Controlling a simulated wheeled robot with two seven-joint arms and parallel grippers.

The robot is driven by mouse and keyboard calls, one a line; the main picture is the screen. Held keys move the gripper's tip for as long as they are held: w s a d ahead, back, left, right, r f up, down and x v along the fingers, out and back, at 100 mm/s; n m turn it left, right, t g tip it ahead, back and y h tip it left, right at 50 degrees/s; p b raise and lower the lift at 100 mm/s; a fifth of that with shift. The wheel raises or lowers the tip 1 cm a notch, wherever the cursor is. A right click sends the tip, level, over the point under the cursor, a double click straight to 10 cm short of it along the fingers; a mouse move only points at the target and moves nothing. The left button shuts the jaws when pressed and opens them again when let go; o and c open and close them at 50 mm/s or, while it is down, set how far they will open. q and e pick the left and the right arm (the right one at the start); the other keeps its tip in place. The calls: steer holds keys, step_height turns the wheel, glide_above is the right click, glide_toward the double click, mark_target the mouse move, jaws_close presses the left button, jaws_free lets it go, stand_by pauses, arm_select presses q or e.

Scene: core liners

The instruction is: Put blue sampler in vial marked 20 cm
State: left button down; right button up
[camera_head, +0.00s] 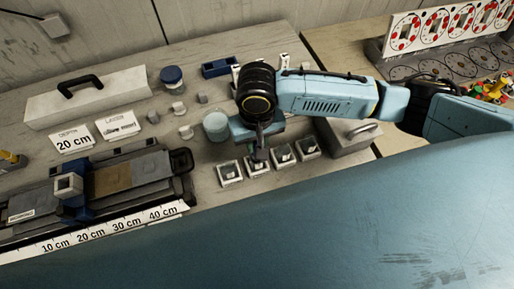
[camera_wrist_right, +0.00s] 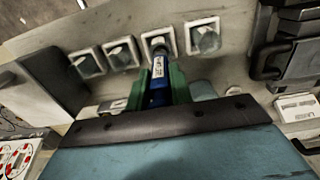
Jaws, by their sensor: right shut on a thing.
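My right gripper (camera_head: 262,152) is over the row of vials in the head view. In the wrist view its green fingers (camera_wrist_right: 156,88) are shut on the blue sampler (camera_wrist_right: 158,80), which has a white label and points at the vials. Several vials stand in square white holders: leftmost (camera_head: 229,174), second (camera_head: 257,166), third (camera_head: 283,155) and rightmost (camera_head: 308,147) in the head view. The sampler's tip is close to the second vial, which also shows in the wrist view (camera_wrist_right: 158,42); I cannot tell whether it is inside. Vial markings are not readable. My left gripper is out of view.
A card reading DEPTH 20 cm (camera_head: 73,141) stands beside a layer card (camera_head: 116,127). The core tray (camera_head: 180,188) with a centimetre ruler (camera_head: 110,226) is at left. A grey box (camera_head: 347,137) is right of the vials; a light-blue jar (camera_head: 216,125) is behind them.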

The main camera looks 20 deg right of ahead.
steer(key=shift+f, duration=1.75)
steer(key=o, duration=0.9)
steer(key=shift+f, duration=0.1)
step_height(320, 180, up, 12)
steer(key=shift+r, duration=0.15)
